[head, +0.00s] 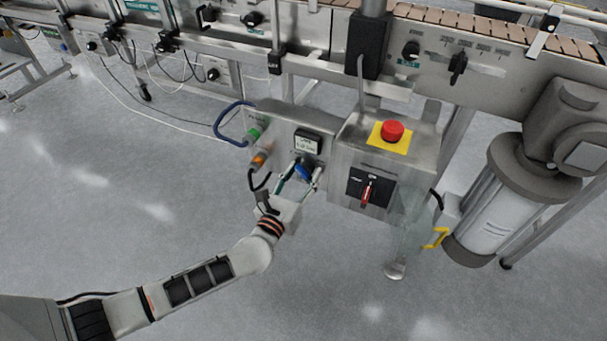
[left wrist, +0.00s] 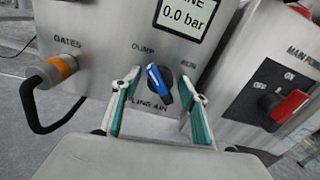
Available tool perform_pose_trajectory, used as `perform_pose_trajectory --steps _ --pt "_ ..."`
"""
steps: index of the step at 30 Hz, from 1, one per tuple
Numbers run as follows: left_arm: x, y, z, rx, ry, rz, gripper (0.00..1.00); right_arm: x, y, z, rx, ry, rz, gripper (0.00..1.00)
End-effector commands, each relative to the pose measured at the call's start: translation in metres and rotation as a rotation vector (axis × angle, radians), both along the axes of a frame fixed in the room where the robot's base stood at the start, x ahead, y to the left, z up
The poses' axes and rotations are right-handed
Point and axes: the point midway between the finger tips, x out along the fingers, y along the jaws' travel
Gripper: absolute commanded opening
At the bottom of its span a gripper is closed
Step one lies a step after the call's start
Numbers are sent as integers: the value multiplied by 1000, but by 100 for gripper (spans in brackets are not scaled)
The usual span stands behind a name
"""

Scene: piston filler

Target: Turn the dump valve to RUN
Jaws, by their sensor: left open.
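The dump valve is a black knob with a blue lever (left wrist: 158,84) on a grey metal panel. In the left wrist view its lever tilts to the upper left, toward the DUMP label (left wrist: 144,48). The RUN label (left wrist: 188,64) is to its upper right, with LINE AIR lettering below. In the head view the blue lever (head: 303,171) shows between my fingers. My left gripper (head: 299,178) is open in front of the panel, its teal-padded fingers on either side of the knob in the left wrist view (left wrist: 160,80). I cannot tell whether they touch it. My right gripper is not visible.
A display (left wrist: 185,12) reading 0.0 bar is above the valve. An orange-collared GATES connector (left wrist: 62,66) with a black hose is at left. A red main switch (left wrist: 291,106) is close at right. A red emergency button (head: 392,130) tops the neighbouring box.

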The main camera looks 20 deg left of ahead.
Motion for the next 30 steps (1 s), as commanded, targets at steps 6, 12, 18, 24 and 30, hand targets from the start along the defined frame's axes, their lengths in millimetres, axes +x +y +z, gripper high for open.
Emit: perform_pose_trajectory --steps 6,12,18,24,30 --pt "0 0 0 0 0 0 26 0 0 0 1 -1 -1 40" --pt "0 0 0 0 0 0 5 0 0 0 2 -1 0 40" --pt "0 0 0 19 -1 0 5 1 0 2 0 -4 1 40" --pt "0 0 1 99 -4 0 5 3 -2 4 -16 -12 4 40" --pt "0 -1 3 253 -10 1 5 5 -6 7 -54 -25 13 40"
